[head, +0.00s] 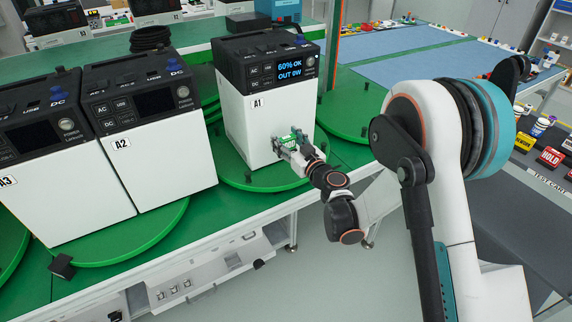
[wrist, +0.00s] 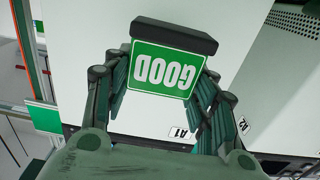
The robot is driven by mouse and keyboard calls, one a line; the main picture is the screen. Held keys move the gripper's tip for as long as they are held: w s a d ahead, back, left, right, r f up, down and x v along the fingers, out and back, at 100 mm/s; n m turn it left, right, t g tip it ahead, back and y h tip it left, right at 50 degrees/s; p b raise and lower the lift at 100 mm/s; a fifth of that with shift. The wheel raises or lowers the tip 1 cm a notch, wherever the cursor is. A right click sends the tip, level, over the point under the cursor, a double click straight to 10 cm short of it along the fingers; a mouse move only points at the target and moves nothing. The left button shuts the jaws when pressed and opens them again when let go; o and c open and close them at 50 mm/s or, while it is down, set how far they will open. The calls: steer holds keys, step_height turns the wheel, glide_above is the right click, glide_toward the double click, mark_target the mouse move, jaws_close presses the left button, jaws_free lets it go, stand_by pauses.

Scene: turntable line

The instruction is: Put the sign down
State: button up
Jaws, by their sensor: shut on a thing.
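A green sign with a white border and the word GOOD (wrist: 165,72) is between the fingers of my gripper (wrist: 160,85) in the wrist view, upside down there. A dark bar (wrist: 173,37), which looks like its base, runs along one edge. In the head view my gripper (head: 292,146) is shut on the sign (head: 288,141), in front of the white face of the unit A1 (head: 248,120). I cannot tell whether the sign touches the unit or the turntable.
The unit A1 stands on a green turntable (head: 262,181). Units A2 (head: 165,150) and A3 (head: 60,190) stand to the left. At the right, a test cart (head: 530,178) carries several signs, among them a red HOLD sign (head: 550,157). Blue mats (head: 420,68) lie on the table behind.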

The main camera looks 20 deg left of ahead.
step_height(320, 180, down, 8)
steer(key=b, duration=0.2)
steer(key=shift+f+b, duration=0.2)
steer(key=shift+b, duration=0.15)
steer(key=shift+r, duration=0.1)
steer(key=o, duration=1.1)
